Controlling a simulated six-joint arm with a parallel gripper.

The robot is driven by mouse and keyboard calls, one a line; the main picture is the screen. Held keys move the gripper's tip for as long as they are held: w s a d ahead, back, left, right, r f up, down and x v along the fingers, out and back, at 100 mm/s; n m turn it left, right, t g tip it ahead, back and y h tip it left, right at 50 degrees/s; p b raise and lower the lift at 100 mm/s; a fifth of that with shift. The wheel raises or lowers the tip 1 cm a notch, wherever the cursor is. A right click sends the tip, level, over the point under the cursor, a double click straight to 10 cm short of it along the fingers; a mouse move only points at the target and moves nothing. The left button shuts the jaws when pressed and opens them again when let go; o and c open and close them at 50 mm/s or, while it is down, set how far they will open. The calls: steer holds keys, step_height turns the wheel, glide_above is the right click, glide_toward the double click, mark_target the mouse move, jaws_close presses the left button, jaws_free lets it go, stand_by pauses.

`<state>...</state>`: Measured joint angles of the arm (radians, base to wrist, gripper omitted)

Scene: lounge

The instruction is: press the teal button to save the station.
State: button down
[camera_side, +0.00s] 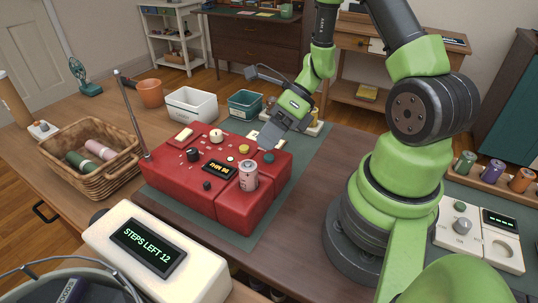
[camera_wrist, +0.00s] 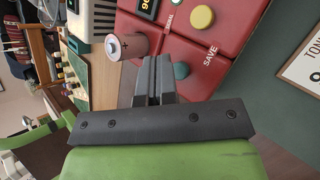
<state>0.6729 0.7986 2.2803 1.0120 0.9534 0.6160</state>
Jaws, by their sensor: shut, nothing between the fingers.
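The red station (camera_side: 217,182) sits on a dark mat, its top carrying several buttons and knobs and a small lit display. The teal button (camera_side: 268,157) is at the station's right end in the side view. In the wrist view the teal button (camera_wrist: 181,70) is close beside the fingers, near the word SAVE, and partly hidden by them. My gripper (camera_side: 264,141) is shut and empty, pointing down by the button. In the wrist view my gripper (camera_wrist: 155,62) shows closed fingers over the red top. I cannot tell whether they touch it.
A pink battery (camera_side: 249,177) stands upright on the station near the button. A yellow button (camera_side: 244,149) is close by. A wicker basket (camera_side: 93,183) holds rolls at left. A white device (camera_side: 480,232) is at right.

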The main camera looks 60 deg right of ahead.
mark_target(268, 154)
steer(key=shift+f, duration=0.1)
steer(key=shift+f, duration=0.3)
steer(key=shift+f, duration=0.4)
stand_by(0.8)
steer(key=shift+r, duration=0.85)
steer(key=shift+r, duration=0.1)
steer(key=shift+r, duration=2.35)
